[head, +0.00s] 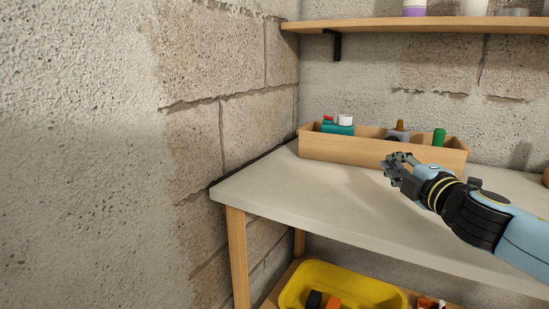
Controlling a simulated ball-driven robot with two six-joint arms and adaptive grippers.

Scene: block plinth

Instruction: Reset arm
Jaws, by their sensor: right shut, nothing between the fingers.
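My right gripper (393,166) is dark grey on a light blue and black arm that comes in from the right. It is above the pale table top (300,194), in front of the wooden box, and its fingers are shut with nothing between them. It hides part of the box's front in the head view. My left gripper is out of view.
The wooden box (335,149) with several coloured items stands at the back of the table. A wooden shelf (400,25) hangs above. A yellow tub (345,277) sits on the lower shelf. Block walls close off the left and back. The table's front left is clear.

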